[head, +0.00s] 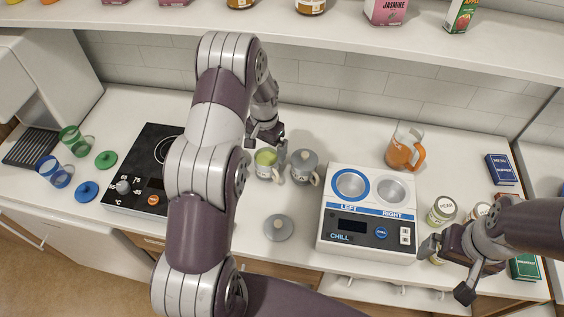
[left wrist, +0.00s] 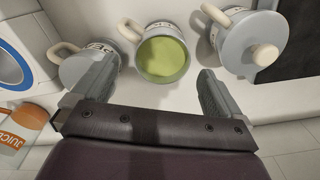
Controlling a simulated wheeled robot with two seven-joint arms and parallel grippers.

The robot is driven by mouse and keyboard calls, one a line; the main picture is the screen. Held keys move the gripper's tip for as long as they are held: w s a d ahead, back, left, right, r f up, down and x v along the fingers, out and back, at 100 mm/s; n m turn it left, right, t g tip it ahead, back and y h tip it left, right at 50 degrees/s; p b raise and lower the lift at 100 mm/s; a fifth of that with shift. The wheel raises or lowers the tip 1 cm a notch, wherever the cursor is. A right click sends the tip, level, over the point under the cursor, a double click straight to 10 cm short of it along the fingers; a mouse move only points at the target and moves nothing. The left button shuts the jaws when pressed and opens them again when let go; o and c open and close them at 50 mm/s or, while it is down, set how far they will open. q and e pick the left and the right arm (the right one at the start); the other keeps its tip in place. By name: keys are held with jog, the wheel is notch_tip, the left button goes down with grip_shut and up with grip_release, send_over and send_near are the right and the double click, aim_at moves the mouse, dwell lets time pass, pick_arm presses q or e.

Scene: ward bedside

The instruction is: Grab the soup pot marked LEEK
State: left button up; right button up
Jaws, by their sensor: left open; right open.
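A pot with green soup (head: 264,164) stands uncovered on the counter; it shows in the middle of the left wrist view (left wrist: 163,58). A grey lidded pot (head: 304,168) stands right of it and shows at left in the wrist view (left wrist: 88,68), partly behind a finger. Another lidded pot (left wrist: 245,42) shows at right in the wrist view; my left arm hides it in the head view. The pots' lettering is partly visible and I cannot read it surely. My left gripper (head: 265,135) is open above and behind the green-soup pot, empty. My right gripper (head: 447,268) is open near jars.
A loose grey lid (head: 278,228) lies in front of the pots. A chill unit (head: 338,220) stands right, an orange juice jug (head: 404,150) behind it. A black hob (head: 130,185) and coloured cups (head: 62,177) are left. A shelf (head: 320,35) overhangs the back. Jars (head: 442,210) stand right.

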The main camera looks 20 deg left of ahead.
aim_at(266, 165)
pick_arm(q)
notch_tip(266, 165, down, 9)
jog(key=p, duration=0.4)
jog(key=shift+a, duration=0.15)
jog(key=shift+w+a+f, duration=0.1)
jog(key=shift+f, duration=0.2)
jog(key=c, duration=1.1)
jog(key=shift+r, duration=0.1)
jog(key=shift+c, duration=0.6)
